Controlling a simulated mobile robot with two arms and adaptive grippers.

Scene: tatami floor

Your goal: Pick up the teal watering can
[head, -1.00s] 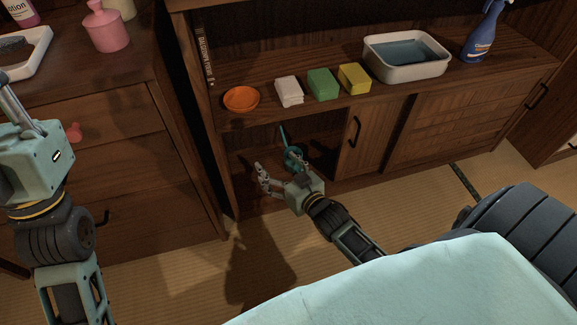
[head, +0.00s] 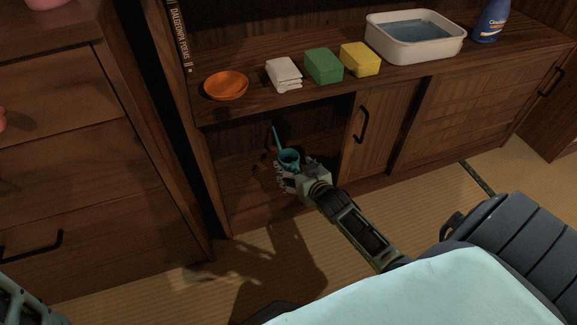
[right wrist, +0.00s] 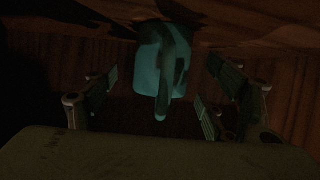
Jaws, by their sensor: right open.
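The teal watering can (head: 289,156) stands in the open, dark lower compartment of the wooden cabinet, its thin spout rising to the upper left. My right gripper (head: 290,178) is open at the near side of the can and hides its lower part. In the right wrist view the can (right wrist: 148,70) sits ahead, between the spread fingers of my right gripper (right wrist: 162,78), with its handle toward the camera. The picture is dark, and I cannot tell whether any finger touches the can. My left gripper is out of view; only a bit of my left arm shows at the lower left.
The cabinet top (head: 245,110) overhangs the can. On it are an orange bowl (head: 226,86), white cloths (head: 284,75), a green block (head: 323,66), a yellow block (head: 360,59), a white basin (head: 413,49) and a blue bottle (head: 491,22). A drawer chest (head: 80,170) stands left.

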